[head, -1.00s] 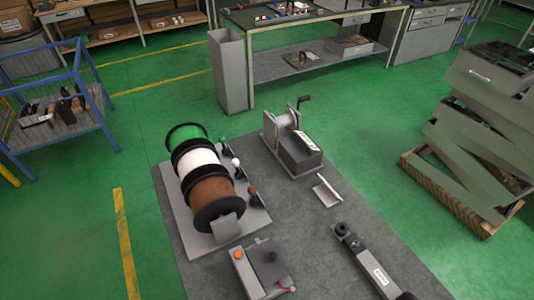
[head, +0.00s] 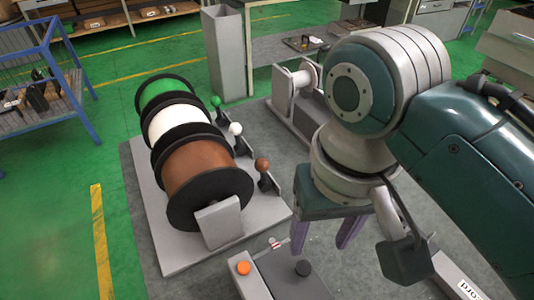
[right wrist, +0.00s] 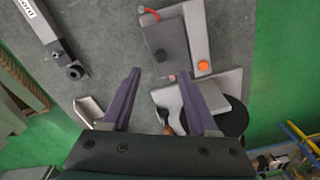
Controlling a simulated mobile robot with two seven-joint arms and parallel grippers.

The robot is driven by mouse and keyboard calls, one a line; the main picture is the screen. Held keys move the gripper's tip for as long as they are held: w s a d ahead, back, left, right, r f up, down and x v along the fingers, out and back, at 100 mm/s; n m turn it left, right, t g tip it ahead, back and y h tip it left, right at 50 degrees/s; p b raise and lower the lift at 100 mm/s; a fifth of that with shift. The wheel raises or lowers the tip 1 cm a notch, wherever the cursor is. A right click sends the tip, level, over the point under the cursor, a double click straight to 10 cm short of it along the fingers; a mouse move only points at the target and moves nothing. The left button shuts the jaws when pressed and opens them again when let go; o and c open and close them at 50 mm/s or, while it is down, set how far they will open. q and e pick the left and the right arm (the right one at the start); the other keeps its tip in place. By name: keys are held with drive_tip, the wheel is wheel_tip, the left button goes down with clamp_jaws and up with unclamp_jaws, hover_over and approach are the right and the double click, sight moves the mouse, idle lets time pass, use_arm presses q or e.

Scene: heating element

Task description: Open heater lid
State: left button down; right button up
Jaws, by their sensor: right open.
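The heater (head: 285,278) is a low grey box at the bottom of the head view, partly cut off, with an orange button (head: 243,268). Its dark flat lid (right wrist: 164,48) lies closed and has a small dark knob (head: 303,268). The heater also shows at the top of the right wrist view, with a red curved part at its far end. My right gripper (head: 322,240) is open and empty, with purple fingers pointing down above the mat near the heater. My left gripper is not in view.
A rack with green, white and brown spools (head: 200,170) stands left of my right gripper. A cranked device (head: 295,90) is behind my arm. A labelled long tool (right wrist: 47,35) and a small angled tray (right wrist: 88,108) lie on the grey mat.

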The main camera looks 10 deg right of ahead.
sight(304, 267)
drive_tip(key=f+b, duration=0.1)
drive_tip(key=f, duration=0.2)
drive_tip(key=f+b, duration=0.1)
drive_tip(key=f, duration=0.3)
drive_tip(key=w+f, duration=0.1)
drive_tip(key=f, duration=0.3)
drive_tip(key=shift+w+a+f+b, duration=0.1)
drive_tip(key=shift+a+f+b, duration=0.15)
drive_tip(key=shift+b, duration=0.15)
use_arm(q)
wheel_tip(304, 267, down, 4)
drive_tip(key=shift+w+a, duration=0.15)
use_arm(e)
drive_tip(key=shift+r, duration=0.1)
drive_tip(key=shift+c, duration=0.3)
clamp_jaws()
